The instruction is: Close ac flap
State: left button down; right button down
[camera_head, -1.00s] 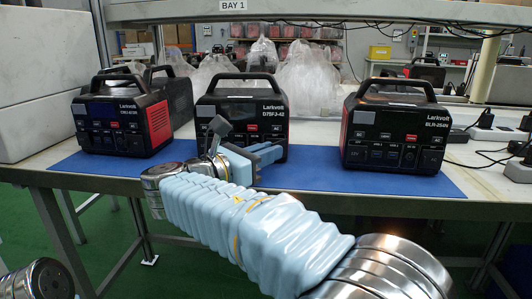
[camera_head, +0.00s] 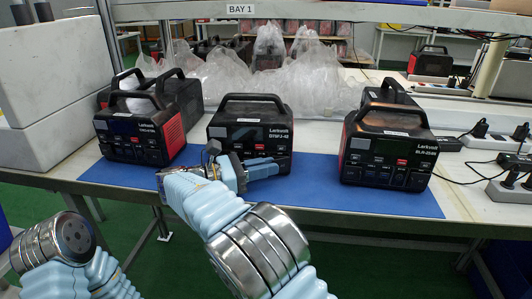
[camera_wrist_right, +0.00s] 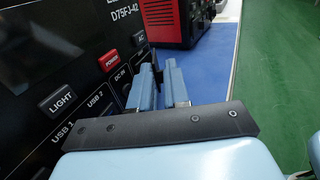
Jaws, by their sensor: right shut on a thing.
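The middle black power station (camera_head: 250,133), marked D75FJ-42, stands upright on the blue mat, its front toward me. The flap's full outline is hidden. My left gripper is out of view.
Similar power stations stand on the left (camera_head: 142,130) and right (camera_head: 387,150) of the blue mat (camera_head: 330,195). Clear plastic bags (camera_head: 300,80) lie behind. Plugs and cables (camera_head: 490,140) lie at the right. Bare mat separates the middle and right units.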

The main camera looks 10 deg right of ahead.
dwell(0.3)
jog(key=c, duration=1.2)
grip_release()
jog(key=shift+o, duration=0.2)
